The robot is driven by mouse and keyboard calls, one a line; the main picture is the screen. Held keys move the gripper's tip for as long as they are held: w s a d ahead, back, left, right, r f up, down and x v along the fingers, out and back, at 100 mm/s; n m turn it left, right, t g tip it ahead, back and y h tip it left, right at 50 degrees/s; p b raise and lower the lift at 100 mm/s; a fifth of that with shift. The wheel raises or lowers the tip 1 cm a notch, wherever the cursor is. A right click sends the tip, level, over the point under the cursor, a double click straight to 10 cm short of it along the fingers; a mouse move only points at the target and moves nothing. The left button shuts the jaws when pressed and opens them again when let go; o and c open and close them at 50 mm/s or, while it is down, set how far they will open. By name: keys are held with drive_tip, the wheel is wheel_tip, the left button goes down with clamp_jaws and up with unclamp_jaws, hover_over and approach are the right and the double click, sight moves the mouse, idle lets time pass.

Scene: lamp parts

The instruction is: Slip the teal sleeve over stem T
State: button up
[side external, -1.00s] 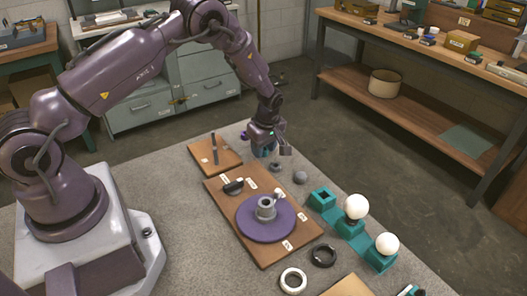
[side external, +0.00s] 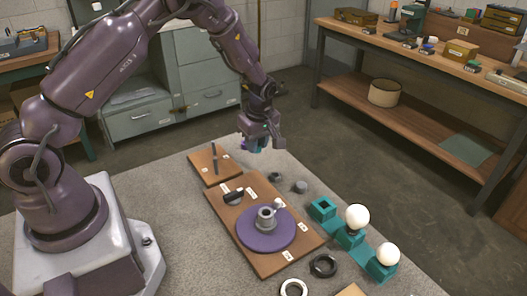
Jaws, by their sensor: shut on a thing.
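My gripper (side external: 262,146) points down over the far edge of the grey table, beyond the boards. It is shut on the teal sleeve (side external: 261,149), which shows only as a small teal patch between the fingers. A thin dark upright stem (side external: 213,152) stands on the small brown board (side external: 198,168), to the left of my gripper. A grey hub (side external: 266,217) stands on a purple disc (side external: 280,236) on the larger board. The labels are too small to read, so I cannot tell which upright is stem T. The sleeve is apart from both.
The larger brown board (side external: 271,264) also holds a black part (side external: 234,195). Small grey parts (side external: 299,187) lie to its right. A teal stand (side external: 346,238) bears white bulbs (side external: 357,217). A black ring (side external: 323,265) and a white ring (side external: 293,288) lie at the front.

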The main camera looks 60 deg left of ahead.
drive_tip(key=s+d+r, duration=0.3)
drive_tip(key=s+r, duration=0.3)
drive_tip(key=s, duration=0.4)
drive_tip(key=n, duration=0.5)
hover_over(218, 174)
drive_tip(key=shift+a+r+g, duration=0.1)
drive_tip(key=shift+r+g, duration=0.15)
drive_tip(key=shift+g, duration=0.05)
drive_tip(key=shift+a+f, duration=0.1)
drive_tip(key=shift+a, duration=0.1)
drive_tip(key=shift+f, duration=2.4)
drive_tip(key=shift+f, duration=1.85)
drive_tip(key=shift+f, duration=1.25)
